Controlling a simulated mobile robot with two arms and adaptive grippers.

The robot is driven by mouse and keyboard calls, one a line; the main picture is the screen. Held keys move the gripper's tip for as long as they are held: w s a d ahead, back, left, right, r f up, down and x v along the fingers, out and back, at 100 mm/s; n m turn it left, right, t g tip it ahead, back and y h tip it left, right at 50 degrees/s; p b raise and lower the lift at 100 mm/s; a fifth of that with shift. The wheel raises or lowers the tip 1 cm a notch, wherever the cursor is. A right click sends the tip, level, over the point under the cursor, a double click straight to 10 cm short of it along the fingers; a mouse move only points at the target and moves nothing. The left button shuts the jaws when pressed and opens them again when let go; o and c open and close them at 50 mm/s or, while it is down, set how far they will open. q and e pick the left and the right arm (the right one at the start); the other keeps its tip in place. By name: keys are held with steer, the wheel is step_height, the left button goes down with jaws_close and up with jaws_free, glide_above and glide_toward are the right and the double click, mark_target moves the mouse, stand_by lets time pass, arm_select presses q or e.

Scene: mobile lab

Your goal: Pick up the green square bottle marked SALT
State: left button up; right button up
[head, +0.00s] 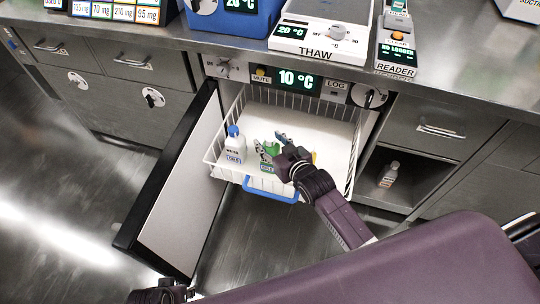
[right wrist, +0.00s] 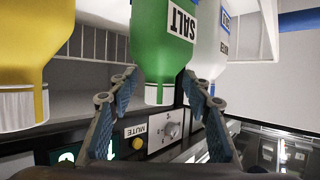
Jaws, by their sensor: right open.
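The green bottle marked SALT (right wrist: 162,45) shows large in the right wrist view, upside down there, with its pale neck toward the gripper. In the head view the green bottle (head: 271,149) stands in the white wire basket, partly hidden by my right gripper (head: 283,148). In the right wrist view the fingers of my right gripper (right wrist: 159,78) are apart, one on each side of the bottle's neck end. I cannot tell whether they touch it. A dark part of my left arm shows at the head view's bottom left; its jaws cannot be made out.
A white bottle with a blue cap (head: 235,146) stands left of the green one. A yellow bottle (right wrist: 32,50) stands on its other side. The wire basket (head: 222,172) has a blue front handle (head: 270,195). The open door (head: 180,190) stands to the left.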

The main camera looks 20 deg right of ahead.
steer(key=shift+c, duration=0.4)
steer(key=shift+s+f, duration=0.1)
jaws_close()
steer(key=shift+r, duration=0.2)
